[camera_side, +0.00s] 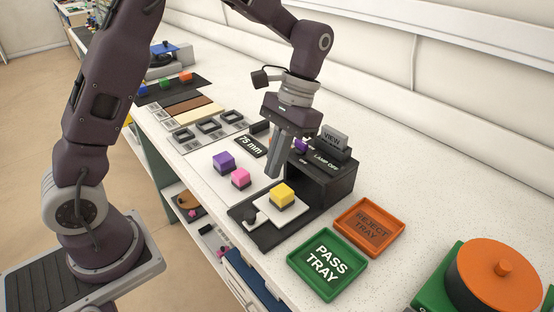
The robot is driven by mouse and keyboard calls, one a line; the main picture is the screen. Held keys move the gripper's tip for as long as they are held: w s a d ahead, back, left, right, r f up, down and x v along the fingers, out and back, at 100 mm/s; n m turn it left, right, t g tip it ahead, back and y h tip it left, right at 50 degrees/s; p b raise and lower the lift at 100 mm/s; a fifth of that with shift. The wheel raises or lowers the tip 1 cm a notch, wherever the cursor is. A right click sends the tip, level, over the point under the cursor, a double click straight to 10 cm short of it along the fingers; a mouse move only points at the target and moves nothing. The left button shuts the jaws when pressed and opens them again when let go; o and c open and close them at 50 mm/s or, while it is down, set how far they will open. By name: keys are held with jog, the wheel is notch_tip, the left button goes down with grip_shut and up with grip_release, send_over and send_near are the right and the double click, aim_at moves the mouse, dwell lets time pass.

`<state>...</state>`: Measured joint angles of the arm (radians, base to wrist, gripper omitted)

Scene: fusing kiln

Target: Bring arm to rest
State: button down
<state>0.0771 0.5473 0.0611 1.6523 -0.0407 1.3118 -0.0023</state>
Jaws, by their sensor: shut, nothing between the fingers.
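My gripper (275,172) points down over the bench, with its fingers together and nothing held. It is above and behind the yellow block (282,195) in the picture, and a gap between them is hard to judge. The yellow block sits on a white square plate on a dark base in front of a black box (322,182). My arm reaches in from the left and bends down over the bench.
A purple block (223,161) and a pink block (241,178) lie left of my gripper. A green pass tray (327,264) and an orange reject tray (369,226) are empty at the front right. An orange round lid (495,280) stands at the lower right.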

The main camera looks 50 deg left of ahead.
jog(key=s+r+t, duration=0.3)
jog(key=s+r, duration=0.2)
jog(key=r, duration=0.4)
jog(key=s+a+r+t, duration=0.1)
jog(key=s+t, duration=0.5)
jog(key=s, duration=0.6)
jog(key=shift+s+a+r+t, duration=0.3)
jog(key=shift+s+r+t, duration=0.05)
jog(key=shift+s+t, duration=0.05)
